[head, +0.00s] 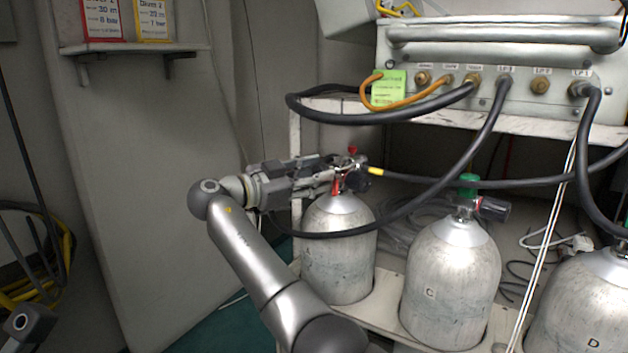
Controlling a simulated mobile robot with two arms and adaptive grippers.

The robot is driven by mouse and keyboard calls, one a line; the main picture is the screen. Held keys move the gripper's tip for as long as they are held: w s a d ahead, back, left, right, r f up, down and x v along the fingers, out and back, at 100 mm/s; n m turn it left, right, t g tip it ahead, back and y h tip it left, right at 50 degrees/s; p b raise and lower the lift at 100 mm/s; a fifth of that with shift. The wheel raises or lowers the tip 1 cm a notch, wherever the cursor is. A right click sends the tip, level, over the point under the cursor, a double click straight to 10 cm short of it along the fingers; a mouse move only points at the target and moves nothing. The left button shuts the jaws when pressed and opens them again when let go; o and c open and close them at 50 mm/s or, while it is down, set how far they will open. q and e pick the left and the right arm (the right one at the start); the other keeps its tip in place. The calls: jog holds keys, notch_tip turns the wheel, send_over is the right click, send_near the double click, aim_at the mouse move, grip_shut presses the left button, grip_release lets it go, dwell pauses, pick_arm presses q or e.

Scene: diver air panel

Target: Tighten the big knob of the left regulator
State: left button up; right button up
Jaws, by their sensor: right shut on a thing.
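The left regulator (359,163) sits on top of the left grey cylinder (340,255), with a small red part on its top and a black hose with a yellow band leaving to the right. My right gripper (345,168) reaches in from the left at the height of this regulator. Its fingers are shut on the regulator's big knob, which they mostly hide. Red shows just below the fingers, above the cylinder's neck.
Cylinder C (450,285), with a green cap (468,184) and a black-ended regulator (492,208), stands to the right. Cylinder D (585,310) is at the right edge. Black hoses loop from the metal panel (500,65) above, one crossing in front of the left cylinder.

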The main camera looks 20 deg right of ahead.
jog(key=m, duration=0.3)
jog(key=m+b, duration=0.1)
jog(key=m, duration=0.1)
jog(key=shift+s+a, duration=0.1)
jog(key=shift+a, duration=0.2)
jog(key=shift+m, duration=0.4)
jog(key=o, duration=1)
jog(key=v, duration=0.7)
jog(key=shift+s+a, duration=0.1)
jog(key=shift+a, duration=0.1)
